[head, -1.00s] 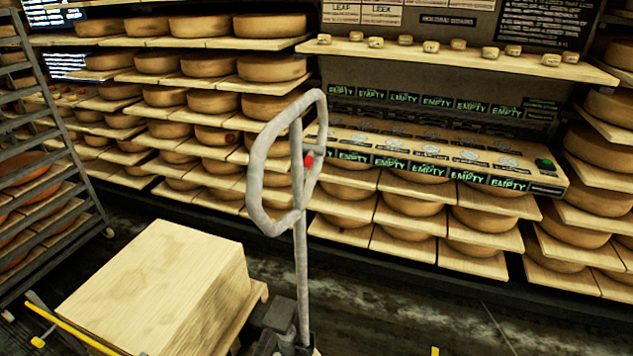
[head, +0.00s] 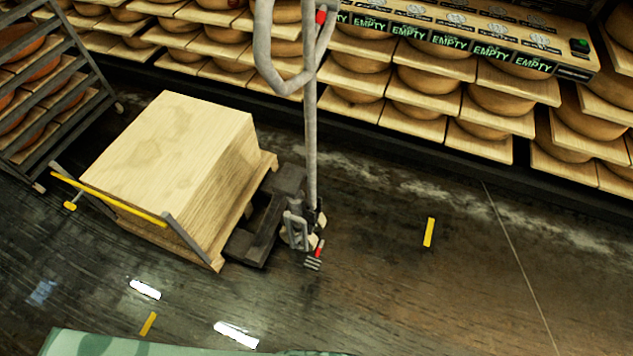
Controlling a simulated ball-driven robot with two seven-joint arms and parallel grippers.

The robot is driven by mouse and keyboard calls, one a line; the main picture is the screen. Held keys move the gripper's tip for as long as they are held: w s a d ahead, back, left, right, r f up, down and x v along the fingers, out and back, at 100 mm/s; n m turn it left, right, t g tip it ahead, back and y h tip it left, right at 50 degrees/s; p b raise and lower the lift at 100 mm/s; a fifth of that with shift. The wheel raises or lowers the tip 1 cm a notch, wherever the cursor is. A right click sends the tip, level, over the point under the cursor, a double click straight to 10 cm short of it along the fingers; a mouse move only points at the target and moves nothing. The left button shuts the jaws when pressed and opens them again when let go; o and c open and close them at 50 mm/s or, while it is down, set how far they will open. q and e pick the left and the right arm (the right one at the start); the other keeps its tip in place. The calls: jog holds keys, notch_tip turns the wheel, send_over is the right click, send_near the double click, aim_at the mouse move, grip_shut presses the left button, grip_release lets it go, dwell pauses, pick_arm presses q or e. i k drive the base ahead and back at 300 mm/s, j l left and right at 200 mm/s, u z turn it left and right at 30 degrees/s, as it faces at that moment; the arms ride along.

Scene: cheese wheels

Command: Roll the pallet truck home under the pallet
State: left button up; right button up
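The pallet truck stands in the middle of the head view, with a tall grey handle (head: 311,150) ending in a loop at the top edge. Its dark fork base (head: 255,232) lies low on the floor and reaches toward the right side of the wooden pallet (head: 217,258). How far the forks lie under the pallet is hidden. A large pale wooden block (head: 170,140) sits on the pallet. Neither of my grippers is in view.
A metal rack with cheese wheels (head: 45,95) stands at the left. A yellow bar (head: 110,200) runs along the pallet's front left. Shelves of cheese (head: 430,80) line the back. Yellow floor marks (head: 428,232) lie at right and front (head: 148,323). The floor at right is clear.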

aim_at(297, 231)
jog(key=j+z, duration=0.25)
jog(key=j, duration=0.4)
jog(key=j+z, duration=0.3)
jog(key=j, duration=0.4)
jog(key=k+l, duration=0.2)
jog(key=l+z, duration=0.05)
